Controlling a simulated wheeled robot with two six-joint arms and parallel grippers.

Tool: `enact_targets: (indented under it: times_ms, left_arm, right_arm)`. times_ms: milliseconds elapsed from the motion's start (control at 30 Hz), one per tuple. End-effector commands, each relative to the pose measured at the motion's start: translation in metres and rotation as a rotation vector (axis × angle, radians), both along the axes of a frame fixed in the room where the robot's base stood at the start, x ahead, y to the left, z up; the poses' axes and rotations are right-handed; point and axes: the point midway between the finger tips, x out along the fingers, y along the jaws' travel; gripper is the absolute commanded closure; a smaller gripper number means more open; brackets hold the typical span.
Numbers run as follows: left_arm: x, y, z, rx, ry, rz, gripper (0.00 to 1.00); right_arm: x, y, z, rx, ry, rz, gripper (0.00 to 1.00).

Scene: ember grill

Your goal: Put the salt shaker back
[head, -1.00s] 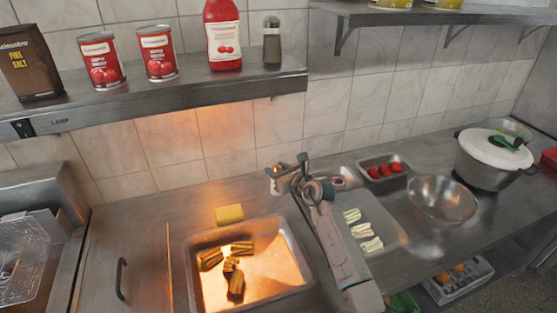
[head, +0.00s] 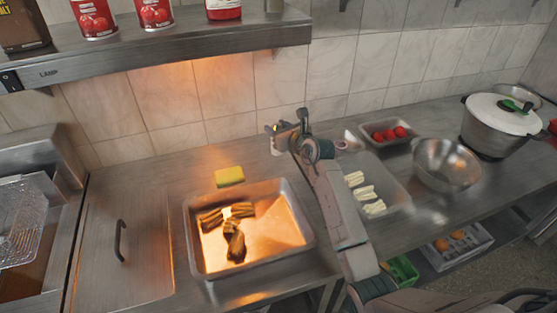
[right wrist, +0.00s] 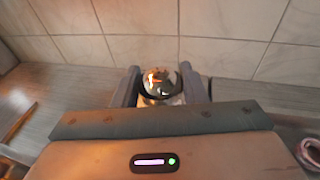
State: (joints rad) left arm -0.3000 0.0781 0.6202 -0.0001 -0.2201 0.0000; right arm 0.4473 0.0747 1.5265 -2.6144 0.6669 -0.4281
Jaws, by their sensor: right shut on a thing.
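The salt shaker (right wrist: 160,82) has a shiny metal top and sits between the two fingers of my right gripper (right wrist: 160,88) in the right wrist view. In the head view my right gripper (head: 280,132) is over the back of the counter, near the tiled wall. A small pale part of the shaker (head: 277,148) shows below it; the rest is hidden by the gripper. My left gripper is not in view.
A steel shelf (head: 180,52) with cans and bottles runs along the wall above. A yellow sponge (head: 229,176) lies left of the gripper, behind a lit pan (head: 290,232) of grilled pieces. A tray of red items (head: 388,133), bowl (head: 447,165) and lidded pot (head: 500,125) stand right.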

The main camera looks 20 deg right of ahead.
Motion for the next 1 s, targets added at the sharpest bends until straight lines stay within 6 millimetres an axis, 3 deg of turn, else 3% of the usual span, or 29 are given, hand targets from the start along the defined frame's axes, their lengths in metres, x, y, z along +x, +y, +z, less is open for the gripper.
enact_targets:
  times_ms: [100,167,400,767,1000]
  left_arm:
    - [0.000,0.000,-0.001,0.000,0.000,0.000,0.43]
    - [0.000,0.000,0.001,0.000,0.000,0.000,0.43]
    - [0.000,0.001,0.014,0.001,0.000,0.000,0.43]
    - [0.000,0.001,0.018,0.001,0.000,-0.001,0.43]
    - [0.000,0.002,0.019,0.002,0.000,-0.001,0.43]
  right_arm:
    - [-0.001,-0.001,0.020,0.001,-0.003,-0.031,0.90]
    - [-0.001,-0.002,0.020,0.002,0.002,-0.042,0.90]
    - [-0.002,-0.003,-0.019,0.004,0.003,-0.049,0.90]
    - [-0.002,-0.002,-0.064,0.005,0.002,-0.048,0.90]
    - [-0.002,-0.002,-0.072,0.003,-0.001,-0.048,0.90]
